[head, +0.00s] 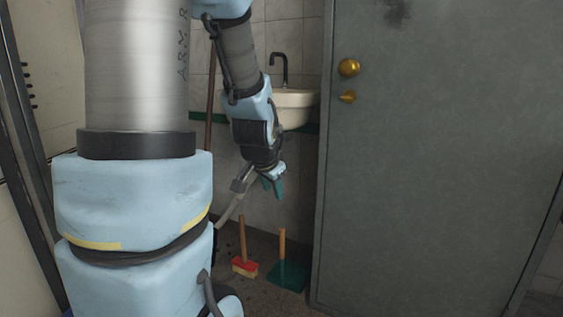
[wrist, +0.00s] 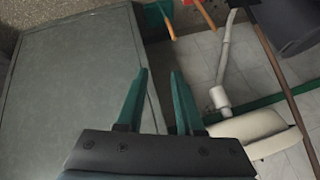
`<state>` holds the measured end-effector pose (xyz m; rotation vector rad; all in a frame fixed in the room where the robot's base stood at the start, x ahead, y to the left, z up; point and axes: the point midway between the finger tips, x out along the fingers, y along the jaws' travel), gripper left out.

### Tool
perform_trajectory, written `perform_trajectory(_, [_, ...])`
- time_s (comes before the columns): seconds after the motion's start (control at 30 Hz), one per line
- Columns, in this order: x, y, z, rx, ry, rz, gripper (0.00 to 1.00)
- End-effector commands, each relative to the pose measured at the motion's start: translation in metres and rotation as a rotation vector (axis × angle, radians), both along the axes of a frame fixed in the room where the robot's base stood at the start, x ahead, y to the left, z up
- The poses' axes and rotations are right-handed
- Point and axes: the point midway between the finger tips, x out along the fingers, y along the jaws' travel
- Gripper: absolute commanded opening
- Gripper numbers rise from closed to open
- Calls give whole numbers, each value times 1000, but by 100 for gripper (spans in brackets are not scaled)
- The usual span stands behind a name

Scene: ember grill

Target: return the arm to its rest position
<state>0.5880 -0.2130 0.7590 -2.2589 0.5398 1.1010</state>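My gripper (wrist: 160,98) shows at the bottom of the wrist view, with two green fingers spread apart and nothing between them. In the head view my gripper (head: 272,186) hangs at the end of my arm, pointing down in front of the tiled wall, below the sink. My arm fills the left and middle of the head view, bent over at the top with its forearm coming down.
A grey door (head: 440,150) with brass knobs fills the right. A white sink (head: 296,108) with a dark tap is behind my forearm. A wooden pole (head: 210,100) leans at the wall.

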Motion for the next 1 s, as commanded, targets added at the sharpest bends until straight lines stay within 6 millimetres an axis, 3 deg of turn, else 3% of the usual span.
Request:
perform_trajectory(0.1, [-50, 26, -26, -77, 217, 235, 36])
perform_trajectory(0.3, [-130, 51, -48, -145, 512, 606, 36])
perform_trajectory(0.67, [-128, 50, 40, -143, 511, 601, 36])
perform_trajectory(1.0, [-128, 50, 142, -143, 509, 598, 36])
